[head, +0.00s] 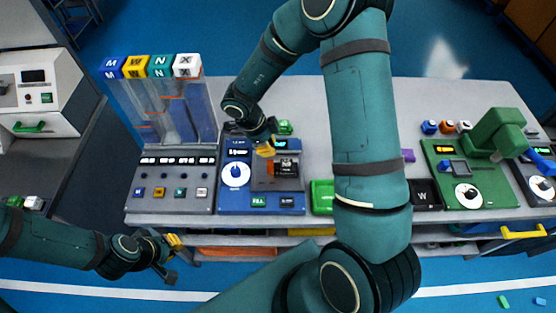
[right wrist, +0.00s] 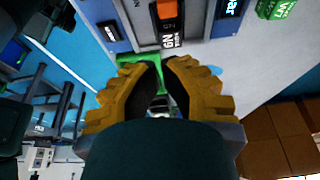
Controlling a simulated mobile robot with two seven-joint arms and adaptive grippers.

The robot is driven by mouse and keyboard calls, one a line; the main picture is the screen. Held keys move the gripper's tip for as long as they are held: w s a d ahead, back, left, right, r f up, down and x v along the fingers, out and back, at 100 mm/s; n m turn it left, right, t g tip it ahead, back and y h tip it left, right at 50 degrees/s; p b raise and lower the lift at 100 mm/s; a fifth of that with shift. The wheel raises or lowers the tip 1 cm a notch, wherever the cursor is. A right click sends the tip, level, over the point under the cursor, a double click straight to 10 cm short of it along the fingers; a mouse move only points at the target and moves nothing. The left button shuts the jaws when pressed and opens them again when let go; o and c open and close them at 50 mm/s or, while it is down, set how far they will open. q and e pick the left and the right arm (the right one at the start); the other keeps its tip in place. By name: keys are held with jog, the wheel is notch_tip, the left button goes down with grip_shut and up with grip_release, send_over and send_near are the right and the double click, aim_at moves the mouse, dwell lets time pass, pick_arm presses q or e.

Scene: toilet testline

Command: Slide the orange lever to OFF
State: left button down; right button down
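The orange lever (head: 270,168) stands on a grey plate on the blue panel (head: 227,203), left of a dark label. In the right wrist view, the orange lever (right wrist: 167,9) is at the top edge, with a black label (right wrist: 170,40) in white letters just below it. My right gripper (head: 265,150) hangs just behind the lever in the head view. My left gripper (head: 176,258) is open and empty, low at the left, off the table's front edge.
A white dial (head: 236,174) sits left of the lever. A grey panel with clear chutes (head: 180,110) stands further left. A green machine (head: 490,140) is at the right. My right arm hides the table's middle.

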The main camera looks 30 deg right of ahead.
aim_at(281, 167)
jog(key=b+x, duration=0.1)
jog(key=x, duration=0.9)
jog(key=shift+w, duration=0.1)
jog(key=w+a+p, duration=0.1)
jog(key=a, duration=0.1)
jog(key=shift+w+a+r+p, duration=0.15)
jog(key=shift+w+a+p, duration=0.2)
jog(key=v, duration=1.2)
jog(key=shift+a, duration=0.1)
dwell(0.5)
